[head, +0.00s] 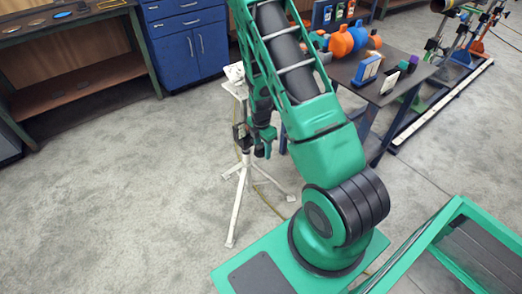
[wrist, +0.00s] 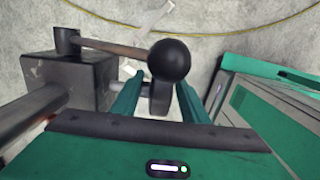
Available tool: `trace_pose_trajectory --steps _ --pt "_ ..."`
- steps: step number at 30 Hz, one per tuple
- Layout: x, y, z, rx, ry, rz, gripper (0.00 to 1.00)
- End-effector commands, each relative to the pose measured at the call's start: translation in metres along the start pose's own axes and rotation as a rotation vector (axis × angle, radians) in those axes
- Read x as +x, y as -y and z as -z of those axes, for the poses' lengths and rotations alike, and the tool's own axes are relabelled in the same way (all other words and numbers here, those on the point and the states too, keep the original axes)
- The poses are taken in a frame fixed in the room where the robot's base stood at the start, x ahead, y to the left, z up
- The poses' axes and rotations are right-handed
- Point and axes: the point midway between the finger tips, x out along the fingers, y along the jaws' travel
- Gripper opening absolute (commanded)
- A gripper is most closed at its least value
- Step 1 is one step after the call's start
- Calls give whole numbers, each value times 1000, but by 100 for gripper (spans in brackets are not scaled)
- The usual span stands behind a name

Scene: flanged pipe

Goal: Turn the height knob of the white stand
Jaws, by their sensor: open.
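The white stand (head: 241,185) is a tripod on the floor, left of my arm in the head view. A dark clamp block (head: 240,136) sits on its post; this block fills the left of the wrist view (wrist: 68,82). A brownish lever runs right from the block to a round black knob (wrist: 170,60). My gripper (wrist: 161,82) is open, with its green fingertips just below and on either side of the knob in the picture. A dark piece shows between the fingers. Contact cannot be told. In the head view my gripper (head: 264,142) is close beside the clamp block.
A dark table (head: 400,75) with orange and other small items stands right of the stand. A blue cabinet (head: 185,45) and a workbench (head: 75,80) stand behind and left. A yellow cable (wrist: 240,32) lies on the floor. The floor at left is clear.

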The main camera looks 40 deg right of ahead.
Motion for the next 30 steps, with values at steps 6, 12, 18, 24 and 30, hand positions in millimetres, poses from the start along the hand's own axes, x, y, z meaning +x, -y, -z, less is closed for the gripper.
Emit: trace_pose_trajectory --steps 6,12,18,24,30 --pt "-24 -1 0 -1 0 -3 41" --pt "-53 -2 0 -1 1 -3 41" --pt "-70 -2 -1 0 2 -2 41" --pt "-73 -1 -1 0 2 0 41" --pt "-72 -1 0 3 0 0 41"
